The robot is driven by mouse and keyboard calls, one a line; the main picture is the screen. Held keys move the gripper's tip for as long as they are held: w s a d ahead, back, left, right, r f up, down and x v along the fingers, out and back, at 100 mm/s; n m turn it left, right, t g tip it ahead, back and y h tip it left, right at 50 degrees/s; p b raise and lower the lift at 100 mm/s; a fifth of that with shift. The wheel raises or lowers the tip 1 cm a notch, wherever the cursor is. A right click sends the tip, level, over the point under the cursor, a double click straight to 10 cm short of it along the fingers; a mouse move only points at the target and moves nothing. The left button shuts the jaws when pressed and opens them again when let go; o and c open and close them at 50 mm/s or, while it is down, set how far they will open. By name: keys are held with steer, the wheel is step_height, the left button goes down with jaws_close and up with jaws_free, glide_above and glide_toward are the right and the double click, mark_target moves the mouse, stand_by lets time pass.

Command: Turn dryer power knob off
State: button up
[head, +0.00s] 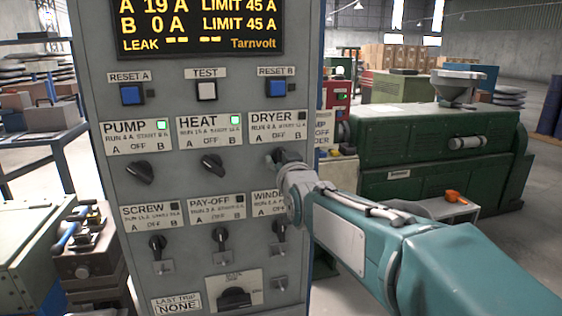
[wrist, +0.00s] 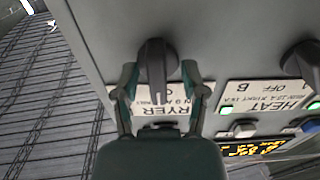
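The grey panel (head: 180,180) carries a DRYER label (head: 275,130) at the upper right of its switch rows, with a dark indicator (head: 301,116). The dryer knob is mostly hidden behind my gripper (head: 277,160) in the head view. In the wrist view the dark dryer knob (wrist: 156,68) has its bar roughly vertical in the picture. My gripper (wrist: 160,80) has one finger on each side of it. The fingers are spread, and a gap shows at least on the right side, so I see no firm grip.
The heat knob (head: 212,163) and pump knob (head: 140,172) sit to the left, under lit green indicators. The winder switch is partly behind my arm below. A display (head: 195,25) tops the panel. A green machine (head: 435,155) stands behind at right.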

steer(key=shift+s, duration=0.1)
steer(key=v, duration=1.1)
steer(key=shift+s, duration=0.4)
steer(key=shift+d, duration=0.1)
steer(key=s+d+f+m+g+h, duration=0.1)
steer(key=s+d+f+g+h, duration=0.1)
steer(key=s+d+f+g, duration=0.4)
steer(key=s+d+f+m+g+h, duration=0.2)
steer(key=s+d+f+g, duration=0.3)
steer(key=s+f, duration=0.8)
steer(key=s+d+h, duration=0.1)
steer(key=s+d, duration=0.2)
steer(key=shift+s+f+g, duration=0.15)
steer(key=shift+f+g, duration=0.2)
steer(key=shift+g, duration=0.05)
